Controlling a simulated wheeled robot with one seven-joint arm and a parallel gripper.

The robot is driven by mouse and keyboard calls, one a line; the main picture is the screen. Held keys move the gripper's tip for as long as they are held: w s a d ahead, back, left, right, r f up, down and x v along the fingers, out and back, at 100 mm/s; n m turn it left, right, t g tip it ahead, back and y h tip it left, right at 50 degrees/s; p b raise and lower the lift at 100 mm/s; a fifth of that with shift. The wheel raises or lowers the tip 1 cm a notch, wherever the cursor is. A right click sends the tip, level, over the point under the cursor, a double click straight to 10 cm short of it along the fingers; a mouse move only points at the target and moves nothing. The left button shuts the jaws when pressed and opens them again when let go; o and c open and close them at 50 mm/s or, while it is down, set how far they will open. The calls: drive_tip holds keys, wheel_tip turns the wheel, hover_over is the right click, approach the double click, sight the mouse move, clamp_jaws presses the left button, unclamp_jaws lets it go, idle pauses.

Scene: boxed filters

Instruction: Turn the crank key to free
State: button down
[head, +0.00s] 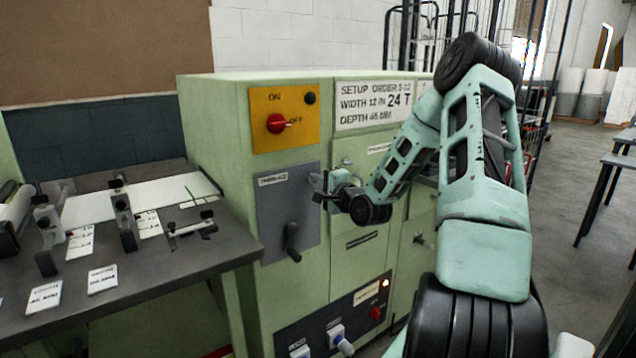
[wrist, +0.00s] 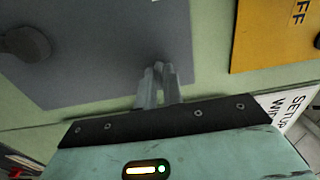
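The crank key (head: 291,240) is a dark handle on a grey plate (head: 275,200) on the front of the green cabinet. It hangs downward with its knob near the plate's lower right. In the wrist view a dark rounded end of it (wrist: 25,43) shows at the far left. My gripper (head: 318,188) is at the plate's right edge, up and right of the crank and apart from it. In the wrist view its two fingers (wrist: 158,72) are together with nothing between them. The small label at the plate's top is too small to read surely.
A yellow panel (head: 284,117) with a red ON/OFF switch sits above the plate. A lower dark panel (head: 335,320) carries plugs, a red button and a lit lamp. A dark table (head: 150,275) with cards and fixtures stands left. Free floor (head: 575,200) lies right.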

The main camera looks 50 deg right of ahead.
drive_tip(key=shift+n, duration=0.3)
drive_tip(key=shift+f+n+b, duration=0.1)
drive_tip(key=shift+n+b, duration=6)
drive_tip(key=shift+n, duration=2.5)
drive_tip(key=c, duration=1.6)
unclamp_jaws()
